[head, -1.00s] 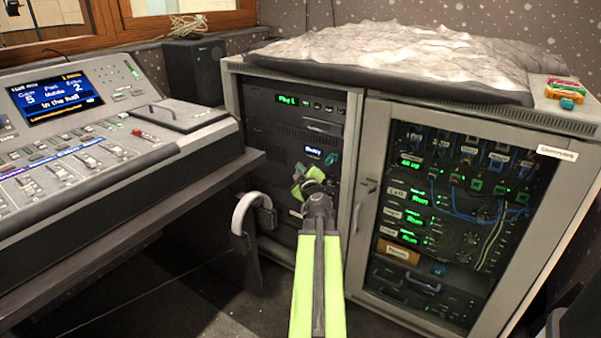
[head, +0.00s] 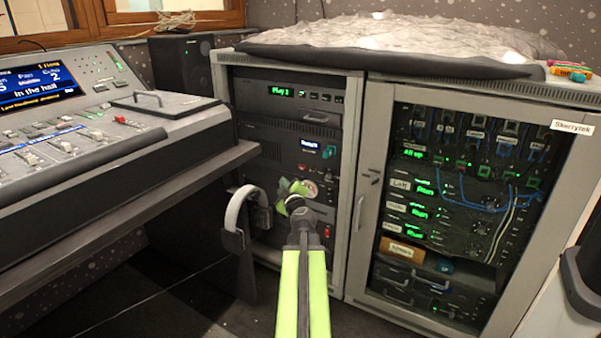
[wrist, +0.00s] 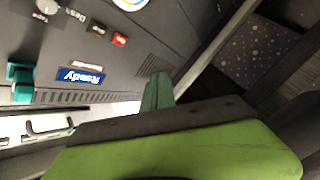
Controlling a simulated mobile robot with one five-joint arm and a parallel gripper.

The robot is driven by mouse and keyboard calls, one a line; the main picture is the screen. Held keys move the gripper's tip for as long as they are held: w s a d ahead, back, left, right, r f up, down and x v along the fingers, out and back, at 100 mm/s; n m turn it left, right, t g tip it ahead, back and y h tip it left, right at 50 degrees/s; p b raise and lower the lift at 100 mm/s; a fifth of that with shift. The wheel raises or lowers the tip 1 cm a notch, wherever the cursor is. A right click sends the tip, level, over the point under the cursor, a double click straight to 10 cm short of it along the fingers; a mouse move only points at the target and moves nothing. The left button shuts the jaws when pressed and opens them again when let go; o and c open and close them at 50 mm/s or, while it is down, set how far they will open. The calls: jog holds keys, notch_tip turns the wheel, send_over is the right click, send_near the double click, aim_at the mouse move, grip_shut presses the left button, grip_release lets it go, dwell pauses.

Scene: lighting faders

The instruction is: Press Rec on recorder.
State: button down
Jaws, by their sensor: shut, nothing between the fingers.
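The recorder is a dark unit in the left rack. Its small blue-white display (head: 308,143) shows in the head view and reads "Ready", upside down, in the wrist view (wrist: 80,76). My gripper (head: 292,190) is shut and empty, in front of the left rack, below the display in the head view. In the wrist view, a green fingertip (wrist: 157,92) shows beside the panel, apart from both buttons in the picture.
A mixing desk (head: 100,135) stands at the left, with a headphone-like band (head: 240,208) hanging by its edge. A glass-doored rack (head: 364,215) stands at the right. A teal piece (head: 329,151) sits beside the display, also visible in the wrist view (wrist: 20,75).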

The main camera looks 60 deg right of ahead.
jog(key=shift+d, duration=0.1)
send_near(297, 166)
jog(key=shift+w+d+f, duration=0.1)
jog(key=shift+w+d, duration=0.2)
jog(key=shift+w, duration=0.3)
jog(key=shift+w+d, duration=0.3)
jog(key=shift+w, duration=0.3)
jog(key=shift+w+d+f, duration=0.1)
jog(key=shift+w+d, duration=0.2)
jog(key=shift+w, duration=0.35)
dwell(0.6)
jog(key=shift+d, duration=0.4)
jog(key=shift+d, duration=0.3)
dwell(0.4)
dwell(0.3)
jog(key=shift+a, duration=0.75)
jog(key=shift+a, duration=0.1)
